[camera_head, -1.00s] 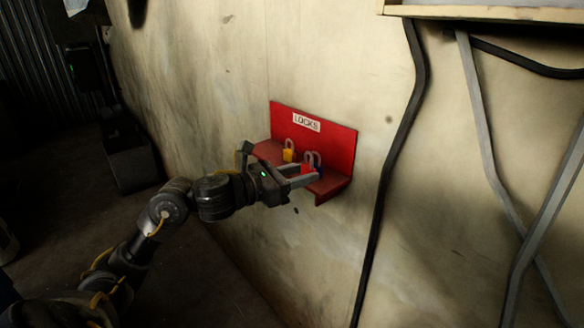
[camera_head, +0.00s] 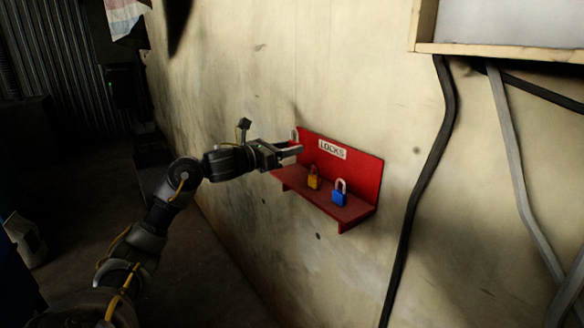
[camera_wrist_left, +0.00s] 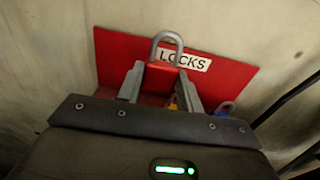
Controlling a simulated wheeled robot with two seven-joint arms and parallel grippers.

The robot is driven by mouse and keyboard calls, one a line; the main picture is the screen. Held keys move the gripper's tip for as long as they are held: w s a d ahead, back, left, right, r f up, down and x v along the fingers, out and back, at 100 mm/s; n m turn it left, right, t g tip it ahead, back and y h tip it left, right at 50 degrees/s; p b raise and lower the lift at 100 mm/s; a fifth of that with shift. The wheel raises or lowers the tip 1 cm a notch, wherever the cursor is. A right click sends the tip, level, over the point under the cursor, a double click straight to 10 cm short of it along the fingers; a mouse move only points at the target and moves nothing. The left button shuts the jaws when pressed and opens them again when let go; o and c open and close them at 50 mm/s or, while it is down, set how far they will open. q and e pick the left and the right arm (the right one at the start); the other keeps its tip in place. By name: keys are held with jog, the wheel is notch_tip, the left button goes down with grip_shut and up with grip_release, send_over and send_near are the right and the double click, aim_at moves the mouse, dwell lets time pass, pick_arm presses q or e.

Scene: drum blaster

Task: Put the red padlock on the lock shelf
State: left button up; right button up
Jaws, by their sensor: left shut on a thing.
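The red lock shelf (camera_head: 358,170) is fixed to the wall, with a "LOCKS" label on its backboard. My left gripper (camera_head: 294,151) is at the left end of the shelf, above its ledge. In the left wrist view, my left gripper (camera_wrist_left: 162,80) is shut on the red padlock (camera_wrist_left: 163,69), with its grey shackle pointing up in front of the label. In the head view only its shackle (camera_head: 294,135) shows clearly past the fingers. Whether the padlock touches the shelf is hidden. My right gripper is not in view.
A yellow padlock (camera_head: 314,180) and a blue padlock (camera_head: 339,196) stand on the ledge, right of my gripper. The ledge's right end is bare. A dark cable (camera_head: 420,180) runs down the wall further right.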

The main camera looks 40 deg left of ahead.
pick_arm(q)
jog(key=p, duration=0.2)
send_over(289, 176)
jog(key=s, duration=0.1)
jog(key=f, duration=0.5)
jog(key=shift+d, duration=0.3)
jog(key=shift+w+a+f, duration=0.15)
jog(key=shift+w+f, duration=0.05)
jog(key=shift+f, duration=0.2)
jog(key=shift+w+a+f, duration=0.15)
jog(key=shift+w+f, duration=0.05)
jog(key=shift+f, duration=0.1)
notch_tip(289, 176, down, 2)
jog(key=shift+f+p, duration=0.1)
jog(key=shift+p, duration=1.1)
jog(key=shift+f, duration=0.3)
jog(key=shift+f+b, duration=0.3)
jog(key=shift+f, duration=0.05)
jog(key=o, duration=0.9)
jog(key=shift+c, duration=0.2)
jog(key=shift+r, duration=0.1)
